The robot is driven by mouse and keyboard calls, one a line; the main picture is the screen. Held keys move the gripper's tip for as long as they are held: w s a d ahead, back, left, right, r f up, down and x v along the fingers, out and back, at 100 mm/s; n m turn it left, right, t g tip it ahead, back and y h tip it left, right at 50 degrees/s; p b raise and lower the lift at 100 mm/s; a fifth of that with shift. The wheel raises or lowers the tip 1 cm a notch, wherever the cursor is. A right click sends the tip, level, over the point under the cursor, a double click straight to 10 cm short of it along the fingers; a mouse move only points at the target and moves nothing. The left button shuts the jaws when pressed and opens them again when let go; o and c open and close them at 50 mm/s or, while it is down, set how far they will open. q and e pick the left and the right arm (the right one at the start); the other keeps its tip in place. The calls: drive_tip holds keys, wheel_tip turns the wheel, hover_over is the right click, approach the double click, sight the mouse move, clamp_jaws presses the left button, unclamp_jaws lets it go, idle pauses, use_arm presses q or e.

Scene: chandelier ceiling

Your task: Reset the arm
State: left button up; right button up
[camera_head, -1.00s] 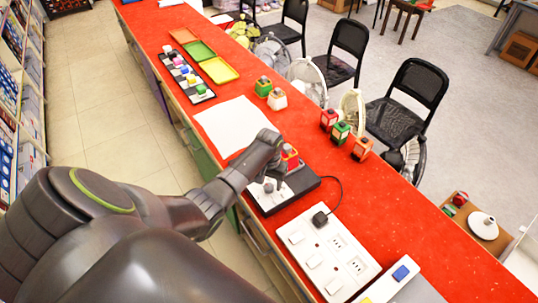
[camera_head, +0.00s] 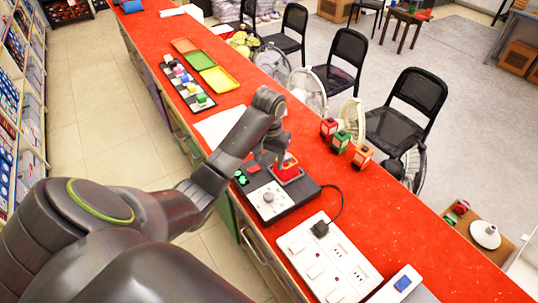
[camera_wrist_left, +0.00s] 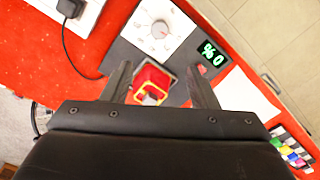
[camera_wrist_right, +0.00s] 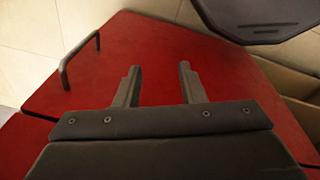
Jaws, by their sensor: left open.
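My left gripper (camera_head: 275,150) is above the counter near a black board (camera_head: 297,195). In the left wrist view its two fingers (camera_wrist_left: 160,72) are spread apart with nothing held between them. A red and yellow block (camera_wrist_left: 151,84) shows between and beyond the fingers, on the board; the same block (camera_head: 288,170) shows red beside the gripper in the head view. My right gripper (camera_wrist_right: 160,75) shows only in the right wrist view. Its fingers are apart and empty, over a red surface with a dark handle.
The board has a white panel with a dial (camera_head: 268,199) and a green lit display (camera_head: 241,178). A power strip (camera_head: 328,258) lies nearby, with a black plug in it. Several small lantern-like boxes (camera_head: 340,142) stand on the red counter (camera_head: 400,215). Trays (camera_head: 220,79) lie farther back.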

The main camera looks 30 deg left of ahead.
idle(0.6)
use_arm(q)
drive_tip(key=s+d+f+m+t+y, duration=0.1)
drive_tip(key=s+f, duration=0.3)
drive_tip(key=s, duration=0.7)
drive_tip(key=s+d+f+m+t, duration=0.15)
drive_tip(key=s+f, duration=0.25)
drive_tip(key=s, duration=0.7)
drive_tip(key=s+r+t, duration=0.1)
drive_tip(key=s+r, duration=0.3)
drive_tip(key=s, duration=0.4)
wheel_tip(320, 180, down, 31)
drive_tip(key=a+g+b, duration=0.1)
drive_tip(key=a+b, duration=0.1)
drive_tip(key=b, duration=0.5)
drive_tip(key=s+d+f+b, duration=0.1)
drive_tip(key=s+f+b, duration=0.2)
drive_tip(key=s+f, duration=0.4)
drive_tip(key=s+f+g+b, duration=0.1)
drive_tip(key=s+f+b, duration=0.3)
drive_tip(key=f, duration=1.2)
drive_tip(key=s+n, duration=0.1)
drive_tip(key=s, duration=0.3)
drive_tip(key=shift+s+d+f, duration=0.15)
drive_tip(key=shift+d+f, duration=0.2)
drive_tip(key=shift+d, duration=0.05)
